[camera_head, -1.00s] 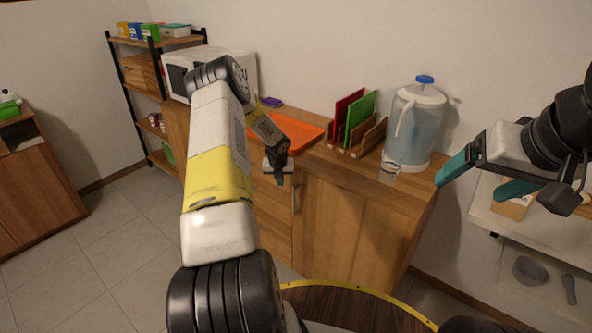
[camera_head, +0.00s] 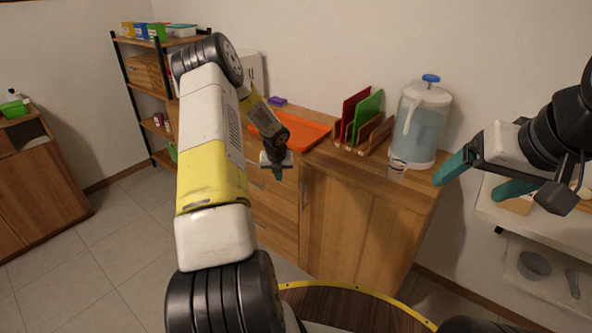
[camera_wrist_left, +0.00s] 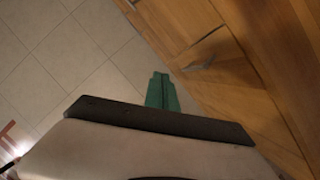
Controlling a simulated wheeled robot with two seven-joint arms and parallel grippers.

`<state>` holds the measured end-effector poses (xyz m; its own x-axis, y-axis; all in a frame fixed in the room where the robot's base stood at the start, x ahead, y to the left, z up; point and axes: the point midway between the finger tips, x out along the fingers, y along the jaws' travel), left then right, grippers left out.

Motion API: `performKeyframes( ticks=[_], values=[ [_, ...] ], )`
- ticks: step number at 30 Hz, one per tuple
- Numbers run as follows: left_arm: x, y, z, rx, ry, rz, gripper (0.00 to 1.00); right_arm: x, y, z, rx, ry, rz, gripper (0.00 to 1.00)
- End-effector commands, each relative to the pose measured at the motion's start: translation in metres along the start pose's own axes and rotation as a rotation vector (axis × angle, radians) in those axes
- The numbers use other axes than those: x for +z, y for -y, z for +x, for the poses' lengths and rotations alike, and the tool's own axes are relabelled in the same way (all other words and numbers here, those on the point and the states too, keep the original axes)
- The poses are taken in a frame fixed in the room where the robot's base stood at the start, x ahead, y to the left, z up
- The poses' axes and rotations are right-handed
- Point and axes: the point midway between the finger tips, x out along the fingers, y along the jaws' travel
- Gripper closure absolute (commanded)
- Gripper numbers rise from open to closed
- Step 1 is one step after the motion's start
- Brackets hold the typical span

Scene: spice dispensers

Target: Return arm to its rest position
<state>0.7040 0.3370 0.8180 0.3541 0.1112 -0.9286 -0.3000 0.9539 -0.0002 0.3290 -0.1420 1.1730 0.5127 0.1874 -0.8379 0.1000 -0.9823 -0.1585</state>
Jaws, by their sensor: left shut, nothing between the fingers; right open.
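My left gripper (camera_head: 277,172) hangs in front of the wooden cabinet, beside its drawers, with its fingers pointing down. Its teal fingers are together and empty in the left wrist view (camera_wrist_left: 162,92), over the tiled floor next to the cabinet front. My left arm (camera_head: 213,150) is raised and bent, filling the left middle of the head view. My right gripper (camera_head: 478,178) is at the right edge of the head view, its teal fingers spread wide apart with nothing between them.
The wooden cabinet (camera_head: 350,215) carries an orange tray (camera_head: 305,132), a rack with red and green boards (camera_head: 365,118) and a water jug (camera_head: 420,122). A shelf unit (camera_head: 150,92) stands behind at left. Tiled floor (camera_head: 125,235) is free at left. A white shelf (camera_head: 545,226) is at right.

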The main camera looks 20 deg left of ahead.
Motion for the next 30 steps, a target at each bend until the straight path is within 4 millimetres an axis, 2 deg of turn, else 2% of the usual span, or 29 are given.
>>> performKeyframes(
  ticks=[6, 14, 17, 20, 23, 24, 26, 30],
  values=[
    [0.003, -0.009, -0.035, 0.0, 0.002, 0.0, 1.0, 0.0, 0.0, 0.0, 0.0, 0.0, 0.0, 0.17],
    [0.004, -0.011, -0.05, 0.0, 0.0, -0.001, 1.0, 0.0, 0.0, 0.0, 0.0, 0.0, 0.0, 0.17],
    [0.006, -0.009, -0.062, 0.005, 0.005, -0.039, 1.0, 0.0, 0.0, 0.0, 0.0, 0.0, 0.0, 0.17],
    [0.009, -0.003, -0.096, 0.019, 0.018, -0.167, 1.0, 0.0, 0.0, 0.0, 0.0, 0.0, 0.0, 0.17],
    [0.008, 0.006, -0.149, 0.033, 0.039, -0.385, 1.0, 0.0, 0.0, 0.0, 0.0, 0.0, 0.0, 0.17],
    [0.005, 0.011, -0.173, 0.035, 0.048, -0.49, 1.0, 0.0, 0.0, 0.0, 0.0, 0.0, 0.0, 0.17],
    [-0.002, 0.016, -0.208, 0.035, 0.061, -0.653, 1.0, 0.0, 0.0, 0.0, 0.0, 0.0, 0.0, 0.17],
    [-0.029, 0.029, -0.282, 0.01, 0.081, -1.042, 1.0, 0.0, 0.0, 0.0, 0.0, 0.0, 0.0, 0.17]
  ],
)
